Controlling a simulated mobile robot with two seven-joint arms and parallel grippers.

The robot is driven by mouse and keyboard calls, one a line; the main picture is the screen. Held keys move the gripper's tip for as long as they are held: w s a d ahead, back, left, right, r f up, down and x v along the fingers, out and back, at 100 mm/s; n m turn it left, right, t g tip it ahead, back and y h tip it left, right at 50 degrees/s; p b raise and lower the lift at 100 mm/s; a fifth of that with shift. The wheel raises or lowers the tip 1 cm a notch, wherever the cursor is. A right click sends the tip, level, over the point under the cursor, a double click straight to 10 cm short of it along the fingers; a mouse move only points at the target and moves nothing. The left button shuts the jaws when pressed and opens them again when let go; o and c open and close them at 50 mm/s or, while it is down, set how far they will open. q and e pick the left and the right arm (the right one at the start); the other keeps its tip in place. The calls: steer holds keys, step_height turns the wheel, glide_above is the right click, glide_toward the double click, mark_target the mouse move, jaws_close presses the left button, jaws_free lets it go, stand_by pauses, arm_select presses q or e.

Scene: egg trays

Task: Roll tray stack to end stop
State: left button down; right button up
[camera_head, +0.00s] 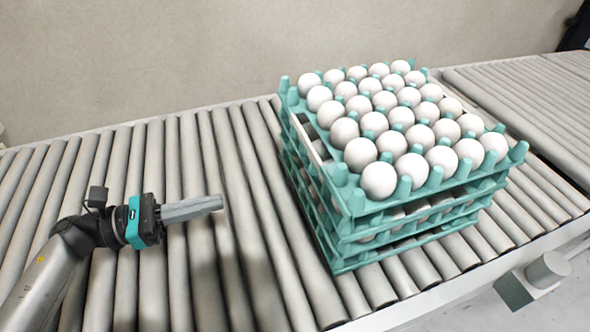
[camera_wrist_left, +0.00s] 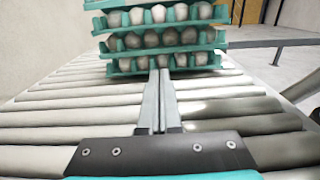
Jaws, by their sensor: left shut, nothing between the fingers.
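A stack of teal egg trays (camera_head: 347,196) filled with white eggs (camera_head: 378,181) stands on the roller conveyor, right of centre in the head view. The stack also shows ahead in the left wrist view (camera_wrist_left: 222,46). My left gripper (camera_head: 221,202) is over the rollers to the left of the stack, pointing at its side. Its fingers are shut together and empty, with a gap between the fingertips and the trays in the head view. In the left wrist view the fingers (camera_wrist_left: 159,76) point at the lowest visible tray. My right gripper is not in view.
The roller conveyor (camera_head: 235,165) runs left to right, with bare rollers between my left gripper and the stack. Another roller section (camera_head: 520,85) lies beyond a seam at the right. A light wall stands behind. A bracket with a round end (camera_head: 547,270) hangs at the front right edge.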

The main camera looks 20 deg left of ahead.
mark_target(303, 181)
arm_select(q)
steer(key=x, duration=1.4)
steer(key=shift+s, duration=0.1)
steer(key=shift+d, duration=0.1)
